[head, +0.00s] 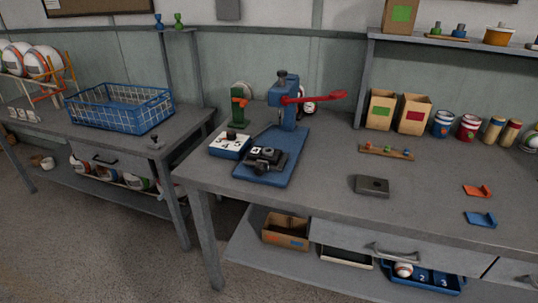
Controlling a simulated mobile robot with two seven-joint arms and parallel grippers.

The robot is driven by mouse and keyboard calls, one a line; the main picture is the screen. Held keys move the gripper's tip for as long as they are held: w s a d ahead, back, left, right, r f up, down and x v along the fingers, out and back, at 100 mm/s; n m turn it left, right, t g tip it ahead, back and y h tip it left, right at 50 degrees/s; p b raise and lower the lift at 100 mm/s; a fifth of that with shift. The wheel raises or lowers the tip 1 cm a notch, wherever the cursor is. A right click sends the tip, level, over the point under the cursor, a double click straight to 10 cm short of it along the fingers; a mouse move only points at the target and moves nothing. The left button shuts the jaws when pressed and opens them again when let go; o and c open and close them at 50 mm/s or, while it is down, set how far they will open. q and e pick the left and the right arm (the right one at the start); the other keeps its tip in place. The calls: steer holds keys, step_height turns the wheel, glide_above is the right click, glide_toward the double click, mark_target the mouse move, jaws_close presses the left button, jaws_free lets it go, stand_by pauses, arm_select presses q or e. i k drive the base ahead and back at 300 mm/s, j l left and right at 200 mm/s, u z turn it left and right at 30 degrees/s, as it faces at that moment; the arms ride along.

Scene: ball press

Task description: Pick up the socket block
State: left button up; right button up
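A small dark grey block (372,186) with a round mark in its top lies flat on the right workbench, right of the blue press. It looks like the socket block. Nothing touches it and its top and front show clearly. The blue press (287,110) with a red lever stands toward the back of the same bench. A black and silver fixture (264,160) sits on the press's blue base plate. Neither of my grippers is in the head view.
A rail with small coloured pegs (387,152) lies behind the block. A red bracket (478,191) and a blue bracket (481,219) lie to its right. A numbered blue-white box (231,145) is left of the press. The bench around the block is clear.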

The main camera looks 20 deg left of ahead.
mark_target(259, 152)
steer(key=j+z, duration=0.25)
steer(key=z, duration=0.2)
steer(key=i+j+z, duration=0.1)
steer(key=j+z, duration=0.5)
steer(key=z, duration=0.3)
